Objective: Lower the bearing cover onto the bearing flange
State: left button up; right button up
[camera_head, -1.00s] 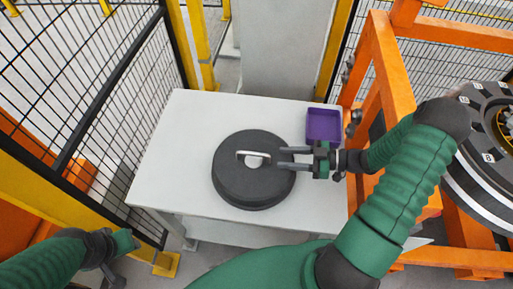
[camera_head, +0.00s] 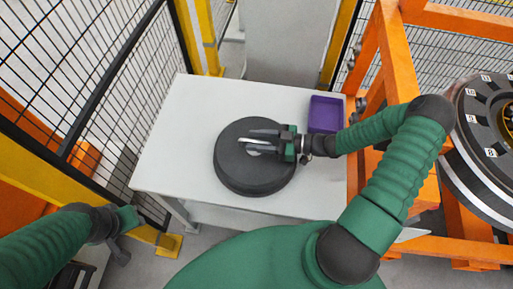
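The bearing cover (camera_head: 240,178) is a thick dark round disc with a pale metal bar handle on top. It lies flat on the white table (camera_head: 180,130). My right gripper (camera_head: 250,140) reaches in from the right over the cover, its two fingers along either side of the handle. A gap with the pale bar shows between the fingers, so it looks open. My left gripper (camera_head: 122,238) is at lower left, off the table, and its fingers are unclear. At the right edge, a dark round wheel part (camera_head: 480,125) with white-marked bolts shows; the bearing flange there is partly cut off.
A purple bin (camera_head: 325,113) stands on the table's back right, close to my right wrist. An orange frame (camera_head: 395,60) rises right of the table. Black mesh fencing (camera_head: 110,95) and yellow posts line the left. The table's left part is clear.

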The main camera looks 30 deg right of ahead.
jog(key=shift+a+r, duration=0.1)
jog(key=shift+a, duration=0.35)
jog(key=c, duration=0.7)
grip_shut()
jog(key=shift+d, duration=0.1)
jog(key=shift+d, duration=0.1)
